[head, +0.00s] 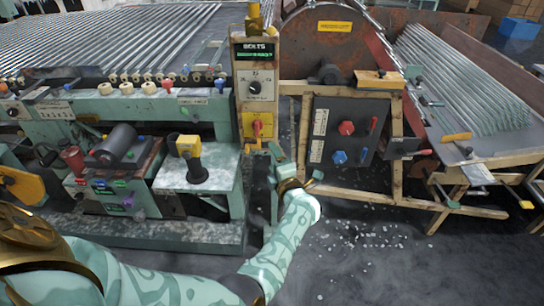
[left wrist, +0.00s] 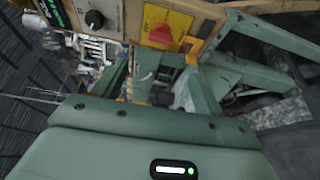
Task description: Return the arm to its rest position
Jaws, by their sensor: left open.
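My left arm (head: 285,238), pale green with a leafy pattern, reaches in from the lower left of the head view. It is stretched forward and bends up at the wrist. My left gripper (head: 274,160) is open, just below the yellow plate with a red switch (head: 257,127) on the control post. I see nothing held in it. In the left wrist view the green hand fills the lower part, and the red switch (left wrist: 188,40) shows beyond it, apart from the hand. My right gripper is not in view.
A control box with a dial (head: 256,82) stands above the gripper. A green machine bench (head: 205,175) is to the left. A wooden frame with a dark knob panel (head: 340,135) is to the right. White fragments (head: 375,240) litter the open floor in front.

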